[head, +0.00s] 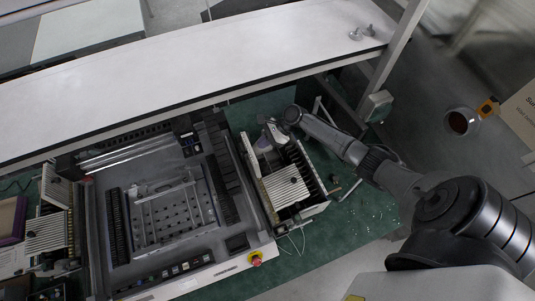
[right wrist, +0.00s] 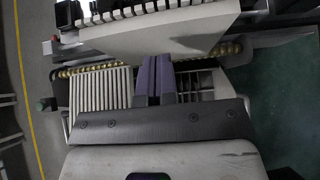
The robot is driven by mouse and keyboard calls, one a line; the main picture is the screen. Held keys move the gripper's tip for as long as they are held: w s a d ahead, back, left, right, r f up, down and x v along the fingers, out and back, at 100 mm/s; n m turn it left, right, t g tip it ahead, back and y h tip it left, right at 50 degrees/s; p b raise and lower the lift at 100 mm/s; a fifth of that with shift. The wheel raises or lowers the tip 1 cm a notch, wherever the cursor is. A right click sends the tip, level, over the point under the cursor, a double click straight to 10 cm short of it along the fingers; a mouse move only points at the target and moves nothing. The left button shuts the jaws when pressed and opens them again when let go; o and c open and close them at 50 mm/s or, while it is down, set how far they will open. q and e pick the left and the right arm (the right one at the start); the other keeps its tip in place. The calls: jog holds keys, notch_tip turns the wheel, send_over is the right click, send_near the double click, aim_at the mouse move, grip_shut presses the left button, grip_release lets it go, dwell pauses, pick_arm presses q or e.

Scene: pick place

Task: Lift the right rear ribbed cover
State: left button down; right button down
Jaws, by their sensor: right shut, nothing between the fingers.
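On the right-hand unit, a white ribbed cover (head: 287,187) lies flat in the head view; it also shows in the right wrist view (right wrist: 98,90), left of the fingers. A pale panel (head: 250,155) stands tilted up at the rear left of that unit; I cannot tell whether it is the rear ribbed cover. My right gripper (head: 268,140) is over the rear of the unit, shut and empty. Its purple fingers (right wrist: 155,78) point at a pale sloping panel (right wrist: 165,35) in the right wrist view; contact is unclear. My left gripper is out of view.
A large grey machine (head: 170,210) stands left of the unit, with a red button (head: 256,260) at its front corner. A similar ribbed unit (head: 45,235) is at far left. A long white shelf (head: 190,65) runs behind. Green bench surface (head: 350,220) is mostly free at right.

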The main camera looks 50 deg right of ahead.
jog(key=s+d+r, duration=0.3)
jog(key=d, duration=0.3)
jog(key=shift+s, duration=0.2)
dwell(0.5)
jog(key=shift+d, duration=0.1)
dwell(0.5)
